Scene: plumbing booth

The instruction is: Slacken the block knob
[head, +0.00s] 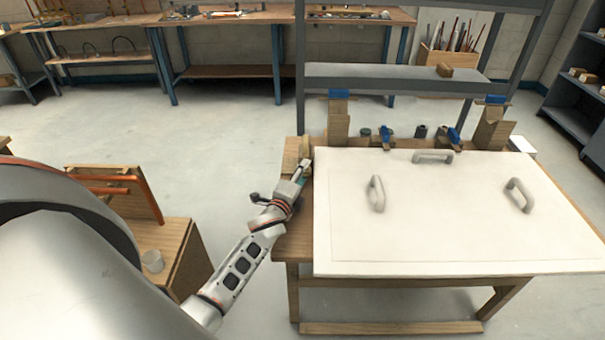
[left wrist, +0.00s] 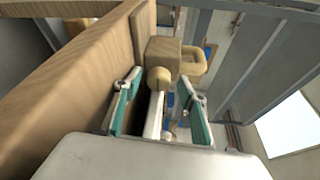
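A wooden block (left wrist: 163,50) shows ahead in the left wrist view, with a rounded pale knob (left wrist: 160,76) on its near side and a wooden loop (left wrist: 194,62) at its right. In the head view a wooden piece (head: 291,154) stands at the bench's left back corner, largely behind my left gripper (head: 304,171). In the left wrist view my left gripper (left wrist: 160,95) is open, its teal-padded fingers apart on either side of the knob. I cannot tell whether either finger touches it. My right gripper is not in view.
A white panel (head: 440,225) with three grey handles covers most of the wooden bench, right of my gripper. Wooden posts (head: 339,125) and blue-handled valves (head: 386,136) line its back edge. A long wooden board (left wrist: 70,85) runs close along the left finger.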

